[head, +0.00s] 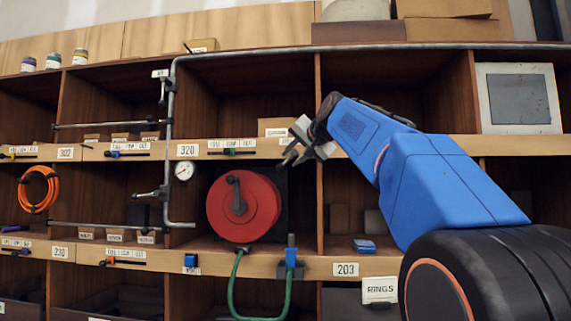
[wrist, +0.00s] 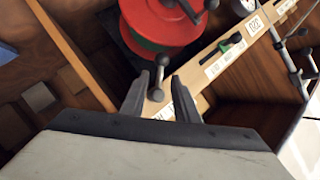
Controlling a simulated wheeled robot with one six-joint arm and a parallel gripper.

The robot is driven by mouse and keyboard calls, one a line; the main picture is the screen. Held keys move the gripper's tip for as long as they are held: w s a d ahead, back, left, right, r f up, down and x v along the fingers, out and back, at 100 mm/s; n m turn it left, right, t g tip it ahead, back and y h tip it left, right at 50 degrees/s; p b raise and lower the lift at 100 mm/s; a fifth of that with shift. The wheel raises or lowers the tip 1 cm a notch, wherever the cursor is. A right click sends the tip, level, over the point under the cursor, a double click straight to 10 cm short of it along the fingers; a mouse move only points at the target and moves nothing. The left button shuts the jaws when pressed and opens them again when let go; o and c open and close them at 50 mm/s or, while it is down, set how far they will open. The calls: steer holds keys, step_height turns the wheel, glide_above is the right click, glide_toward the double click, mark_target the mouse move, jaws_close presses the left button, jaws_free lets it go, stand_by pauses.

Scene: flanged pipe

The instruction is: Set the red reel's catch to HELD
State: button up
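The red reel (head: 243,205) with a dark crank sits in the middle compartment. In the wrist view the reel (wrist: 160,20) is at the top. A short grey lever with a ball at each end (wrist: 156,95), seemingly the reel's catch, stands beside the reel. My gripper (head: 290,153) is at the reel's upper right in the head view. In the wrist view my gripper (wrist: 158,88) is open, with the lever's near ball between its fingertips and a gap on either side. I cannot read any catch marking or tell the catch's setting.
A shelf edge with a green slider (head: 232,152) and labels runs above the reel. A pressure gauge (head: 184,170) and grey pipe (head: 171,110) stand left. A green hose (head: 232,290) hangs below, by a blue-handled fitting (head: 291,257). A wooden divider (head: 319,210) stands right.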

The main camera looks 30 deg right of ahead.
mark_target(286, 162)
steer(key=shift+x, duration=2.95)
jaws_close()
steer(key=shift+f, duration=0.1)
